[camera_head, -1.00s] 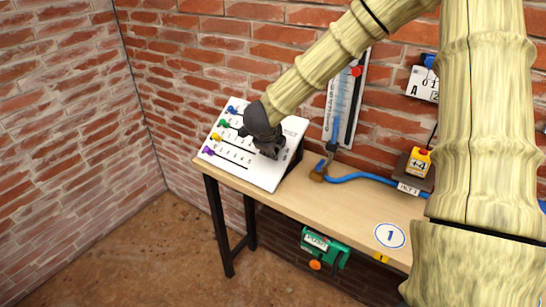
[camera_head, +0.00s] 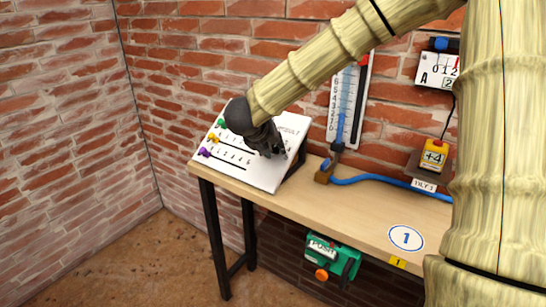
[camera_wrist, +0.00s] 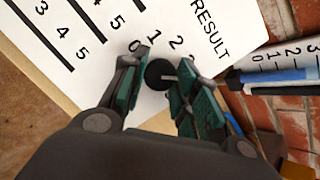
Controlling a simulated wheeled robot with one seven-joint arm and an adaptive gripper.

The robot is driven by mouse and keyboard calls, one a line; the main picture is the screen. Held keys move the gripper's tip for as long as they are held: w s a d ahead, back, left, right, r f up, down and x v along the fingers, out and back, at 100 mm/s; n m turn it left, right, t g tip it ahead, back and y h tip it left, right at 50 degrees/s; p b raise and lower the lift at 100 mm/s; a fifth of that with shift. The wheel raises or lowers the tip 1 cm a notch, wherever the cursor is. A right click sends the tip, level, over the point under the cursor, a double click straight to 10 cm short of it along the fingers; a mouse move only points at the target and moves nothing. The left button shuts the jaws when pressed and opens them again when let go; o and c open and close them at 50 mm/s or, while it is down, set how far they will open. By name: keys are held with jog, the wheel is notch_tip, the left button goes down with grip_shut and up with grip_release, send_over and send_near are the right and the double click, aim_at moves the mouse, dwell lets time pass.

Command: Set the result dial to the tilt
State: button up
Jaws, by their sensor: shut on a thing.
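The white sloped board (camera_head: 262,178) stands at the left end of the bench and carries the word RESULT, which also shows in the wrist view (camera_wrist: 212,30). My gripper (camera_head: 276,150) is at the board's right part. In the wrist view its two green-padded fingers (camera_wrist: 160,80) are shut around the black round result dial (camera_wrist: 158,73). A white line on the dial points right in that view. Digits 0, 1 and 2 show beside it; the rest of the scale is hidden by the fingers. The yellow tilt display (camera_head: 434,155) reads +4 above a TILT 1 label.
Green (camera_head: 221,123), yellow (camera_head: 213,138) and purple (camera_head: 205,153) sliders sit on the board's left. A blue-marked wall scale (camera_head: 345,105) and a blue hose (camera_head: 375,179) are right of it. A green PUSH box (camera_head: 331,258) hangs below the bench edge.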

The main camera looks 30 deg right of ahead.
jog(key=shift+w+m+h+b, duration=0.15)
jog(key=shift+m+h+b, duration=0.15)
jog(key=shift+m+b, duration=1.3)
jog(key=shift+r+m+g, duration=0.15)
jog(key=shift+m+g, duration=0.15)
jog(key=o, duration=1)
jog(key=shift+o, duration=0.2)
jog(key=shift+a, duration=0.1)
jog(key=v, duration=1.1)
jog(key=shift+s+a+r, duration=0.2)
jog(key=shift+s+a, duration=0.05)
jog(key=shift+a, duration=0.05)
